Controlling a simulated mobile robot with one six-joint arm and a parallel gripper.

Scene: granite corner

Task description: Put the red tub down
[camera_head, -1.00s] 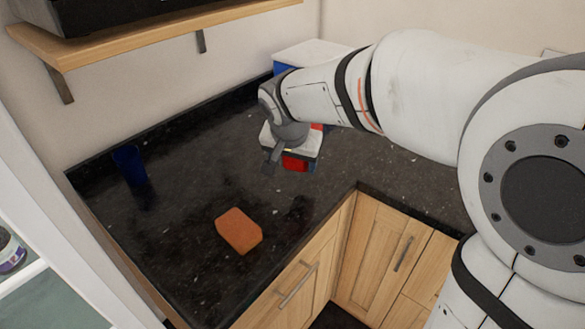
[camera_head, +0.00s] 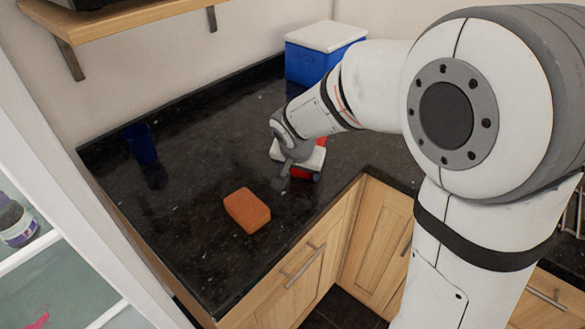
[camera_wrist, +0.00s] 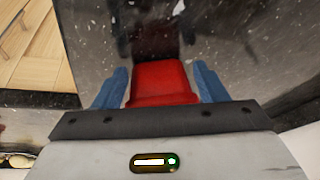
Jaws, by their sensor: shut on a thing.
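The red tub (camera_wrist: 160,82) sits between the blue fingers of my gripper (camera_wrist: 159,88) in the wrist view. The fingers are shut on its two sides. In the head view, only a small red part of the tub (camera_head: 301,174) shows under my gripper (camera_head: 300,178), over the dark granite counter (camera_head: 200,150) near the inner corner of its front edge. My gripper hides most of the tub. I cannot tell whether the tub's bottom touches the counter.
An orange-brown block (camera_head: 247,210) lies on the counter, left of and nearer than my gripper. A dark blue cup (camera_head: 141,145) stands at the left. A blue box with a white lid (camera_head: 312,60) stands at the back. A wooden shelf (camera_head: 110,32) hangs above.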

